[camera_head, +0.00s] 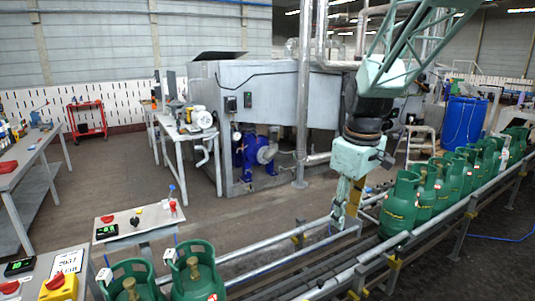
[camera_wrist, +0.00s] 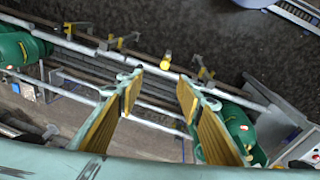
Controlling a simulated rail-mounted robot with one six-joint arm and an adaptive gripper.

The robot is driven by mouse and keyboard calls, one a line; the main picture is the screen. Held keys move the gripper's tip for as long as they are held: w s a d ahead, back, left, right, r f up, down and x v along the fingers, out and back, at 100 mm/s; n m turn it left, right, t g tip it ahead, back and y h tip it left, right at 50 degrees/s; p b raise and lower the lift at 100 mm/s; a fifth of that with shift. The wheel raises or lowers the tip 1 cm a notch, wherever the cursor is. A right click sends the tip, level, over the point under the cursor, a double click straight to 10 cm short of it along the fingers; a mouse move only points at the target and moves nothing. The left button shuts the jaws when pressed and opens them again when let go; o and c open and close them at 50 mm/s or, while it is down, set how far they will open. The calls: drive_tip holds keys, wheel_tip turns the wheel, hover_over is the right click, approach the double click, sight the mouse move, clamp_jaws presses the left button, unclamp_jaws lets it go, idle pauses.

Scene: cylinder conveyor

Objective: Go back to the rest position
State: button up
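My gripper (camera_head: 346,216) hangs pointing down over the conveyor, in the gap between the green cylinders at the front left and the row on the right. In the wrist view my gripper (camera_wrist: 160,76) shows two fingers with yellow pads, set apart. Nothing is between them; conveyor rails and floor show through the gap. The nearest cylinder of the right row (camera_head: 400,204) stands upright beside my gripper, apart from it. Two green cylinders (camera_head: 196,272) stand at the front left. The wrist view shows green cylinders at the left edge (camera_wrist: 20,48) and at the right (camera_wrist: 236,125).
The conveyor rails (camera_head: 285,262) run from front left to back right. A small control stand (camera_head: 139,219) and a panel with a yellow-based red button (camera_head: 58,287) are at the left. A grey machine housing (camera_head: 270,90) and a blue barrel (camera_head: 463,122) stand behind. Open floor (camera_head: 110,170) lies left of centre.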

drive_tip(key=s+r+m, duration=0.2)
drive_tip(key=s+r, duration=0.1)
drive_tip(key=s, duration=1)
drive_tip(key=s+r+m+t, duration=0.1)
drive_tip(key=s+r+m, duration=0.2)
drive_tip(key=s, duration=1)
drive_tip(key=s+a+r+m+t, duration=0.1)
drive_tip(key=s+r+m, duration=0.2)
drive_tip(key=s, duration=1.1)
drive_tip(key=shift+r, duration=0.65)
